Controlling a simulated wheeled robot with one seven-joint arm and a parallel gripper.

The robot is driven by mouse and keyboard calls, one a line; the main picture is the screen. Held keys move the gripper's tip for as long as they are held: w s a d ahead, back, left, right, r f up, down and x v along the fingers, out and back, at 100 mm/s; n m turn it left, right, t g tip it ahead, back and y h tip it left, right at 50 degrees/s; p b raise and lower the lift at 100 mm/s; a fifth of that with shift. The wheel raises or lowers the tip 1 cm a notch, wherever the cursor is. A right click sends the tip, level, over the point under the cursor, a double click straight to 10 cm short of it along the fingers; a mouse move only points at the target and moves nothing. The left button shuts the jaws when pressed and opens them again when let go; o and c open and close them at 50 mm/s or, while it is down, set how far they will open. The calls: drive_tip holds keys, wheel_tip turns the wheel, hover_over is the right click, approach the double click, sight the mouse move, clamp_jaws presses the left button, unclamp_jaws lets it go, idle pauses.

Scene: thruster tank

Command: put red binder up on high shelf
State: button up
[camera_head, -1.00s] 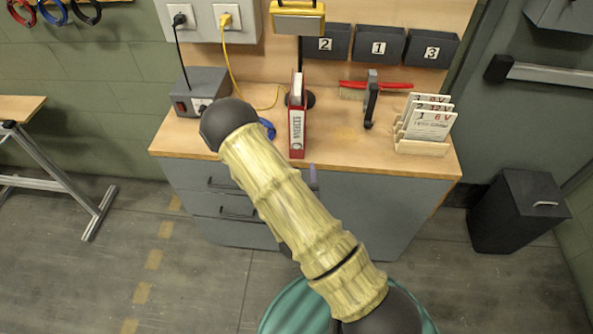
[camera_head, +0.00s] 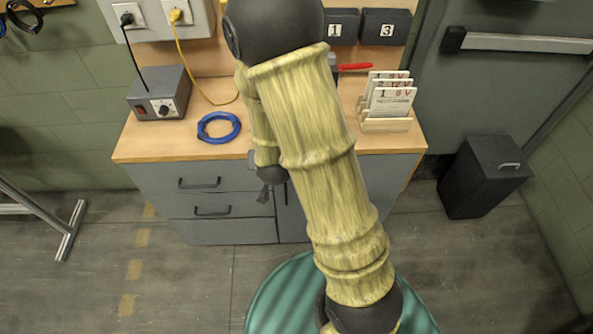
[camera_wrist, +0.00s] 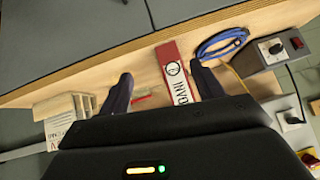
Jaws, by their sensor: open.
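The red binder (camera_wrist: 172,62) shows in the wrist view, with a white label with black lettering on its spine. It is on the wooden bench top, between my two dark fingers in the picture. My gripper (camera_wrist: 160,72) is open and empty. I cannot tell how far the fingertips are from the binder. In the head view my arm hides the binder, and only a small dark part of the gripper end shows in front of the drawers. I see no high shelf in these frames.
The workbench (camera_head: 150,152) carries a coiled blue cable (camera_head: 219,127), a grey power box (camera_head: 160,93) and a card holder (camera_head: 386,125) with several cards. Numbered bins (camera_head: 385,27) hang behind. A dark waste bin (camera_head: 484,178) stands on the floor at the right.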

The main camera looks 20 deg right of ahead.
drive_tip(key=s+d+r+n+g, duration=0.1)
drive_tip(key=s+r+n+g, duration=0.1)
drive_tip(key=s, duration=0.4)
drive_tip(key=s+d+r+n+g+y, duration=0.1)
drive_tip(key=s+r+n+g, duration=0.1)
drive_tip(key=s+r, duration=0.5)
drive_tip(key=shift+d+g, duration=0.25)
drive_tip(key=shift+g, duration=0.65)
drive_tip(key=shift+c, duration=0.3)
